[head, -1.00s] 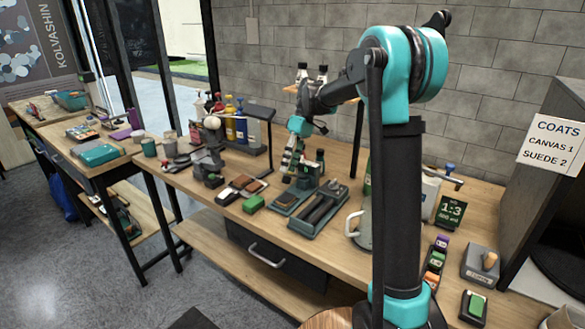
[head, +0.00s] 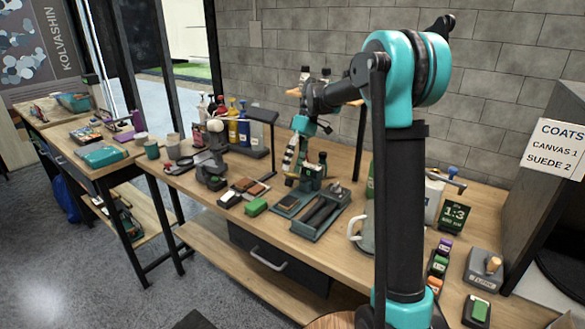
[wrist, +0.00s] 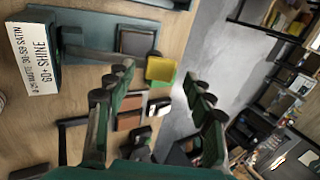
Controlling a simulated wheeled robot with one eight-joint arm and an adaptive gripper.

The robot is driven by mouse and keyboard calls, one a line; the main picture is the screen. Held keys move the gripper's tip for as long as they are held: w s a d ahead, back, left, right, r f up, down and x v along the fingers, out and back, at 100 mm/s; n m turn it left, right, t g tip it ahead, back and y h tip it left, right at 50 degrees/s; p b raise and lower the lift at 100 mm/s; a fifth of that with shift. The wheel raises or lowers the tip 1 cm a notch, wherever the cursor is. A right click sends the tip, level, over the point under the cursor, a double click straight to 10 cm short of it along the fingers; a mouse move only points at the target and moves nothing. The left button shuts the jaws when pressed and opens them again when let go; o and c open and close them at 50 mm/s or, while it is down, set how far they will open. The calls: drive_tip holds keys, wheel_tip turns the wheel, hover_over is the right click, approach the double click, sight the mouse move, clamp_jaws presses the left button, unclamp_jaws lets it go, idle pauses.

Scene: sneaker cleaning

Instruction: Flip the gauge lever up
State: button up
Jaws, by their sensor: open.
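The gauge (wrist: 38,55) is a dark teal block at the upper left of the wrist view, with a white label reading matte, satin and shine. A grey bar (wrist: 90,53), possibly its lever, extends right from it, roughly level in the picture. In the head view a small teal device (head: 313,172), likely the gauge, stands behind the teal tray, partly hidden by my gripper. My gripper (head: 290,165) is just left of it. In the wrist view my gripper (wrist: 158,80) has its fingers spread and nothing held between them. I cannot tell whether it touches the gauge.
A teal tray (head: 332,222) and a green block (head: 256,207) lie in front of the gripper.

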drive_tip(key=v, duration=0.6)
drive_tip(key=shift+r, duration=0.15)
drive_tip(key=shift+w, duration=0.1)
